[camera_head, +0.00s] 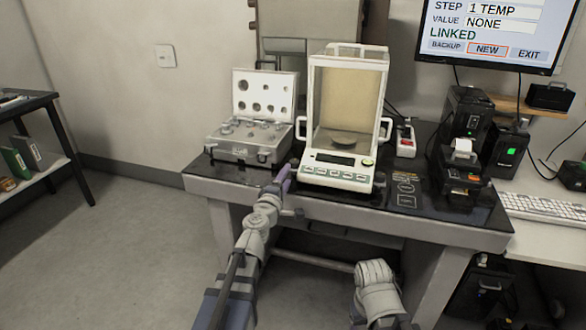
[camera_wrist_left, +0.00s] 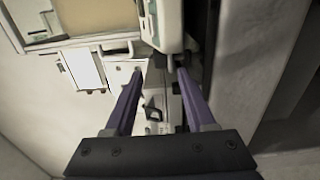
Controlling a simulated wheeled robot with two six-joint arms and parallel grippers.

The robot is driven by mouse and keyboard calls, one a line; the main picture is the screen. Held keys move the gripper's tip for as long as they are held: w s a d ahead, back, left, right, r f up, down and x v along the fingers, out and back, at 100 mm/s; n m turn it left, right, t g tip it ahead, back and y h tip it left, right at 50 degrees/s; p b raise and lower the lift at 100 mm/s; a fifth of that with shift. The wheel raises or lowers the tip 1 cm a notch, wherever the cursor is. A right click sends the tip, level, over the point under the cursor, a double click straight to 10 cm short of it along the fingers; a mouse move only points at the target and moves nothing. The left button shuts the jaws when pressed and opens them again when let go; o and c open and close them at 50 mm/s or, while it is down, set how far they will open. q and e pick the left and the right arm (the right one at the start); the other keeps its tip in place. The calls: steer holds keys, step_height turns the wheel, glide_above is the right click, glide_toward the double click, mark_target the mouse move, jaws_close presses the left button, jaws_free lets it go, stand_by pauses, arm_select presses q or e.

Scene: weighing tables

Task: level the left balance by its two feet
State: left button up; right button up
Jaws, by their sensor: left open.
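One white balance (camera_head: 341,172) with a tall clear draft shield stands on the dark table top. It has a round pan (camera_head: 343,138) inside and a dark display with buttons on its front. Its feet are not clearly visible in the head view. My left gripper (camera_head: 287,176) is at the balance's front left corner, low near the table top. In the left wrist view its two purple fingers (camera_wrist_left: 160,74) are apart with nothing clearly held between them. A white housing edge (camera_wrist_left: 165,22) shows just beyond the fingertips. I cannot tell whether a finger touches it. My right gripper is not in view.
An open weight case (camera_head: 243,152) stands just left of my left gripper. A small white device with a red part (camera_head: 405,141) and a black printer (camera_head: 464,172) are to the right. The table's front edge (camera_head: 420,222) runs below the balance. A monitor (camera_head: 490,50) hangs at the upper right.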

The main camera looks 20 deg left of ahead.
mark_target(293, 166)
arm_select(q)
steer(key=w, duration=0.7)
steer(key=shift+d, duration=0.15)
jaws_close()
stand_by(0.3)
